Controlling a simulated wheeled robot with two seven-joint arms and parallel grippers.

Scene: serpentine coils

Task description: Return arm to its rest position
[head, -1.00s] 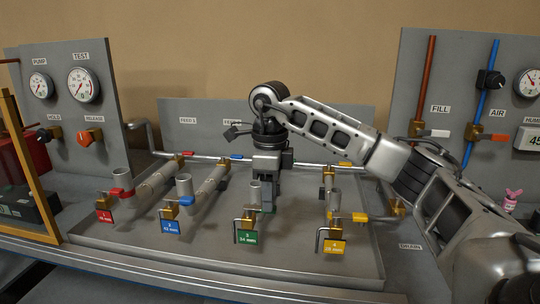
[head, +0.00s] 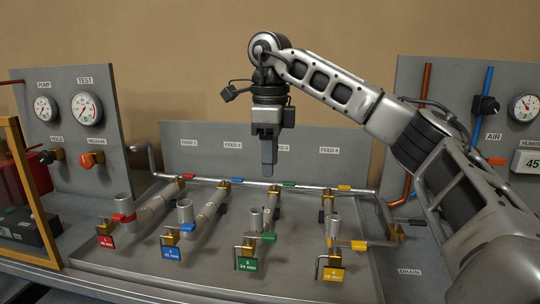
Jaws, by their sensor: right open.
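My right arm (head: 335,85) comes in from the right and bends down at the wrist. My right gripper (head: 267,168) points downward above the panel, in front of the grey back plate. It is open, with nothing seen in it; its fingers look close together from this side. Below it is the pipe with the green handle (head: 267,237) and the green tag (head: 247,264). The gripper appears clear of the pipes. My left gripper is out of view.
Pipes with a red tag (head: 105,241), a blue tag (head: 171,253) and a yellow tag (head: 332,274) stand on the grey tray (head: 210,280). Gauge boards rise at left (head: 70,80) and right (head: 450,80).

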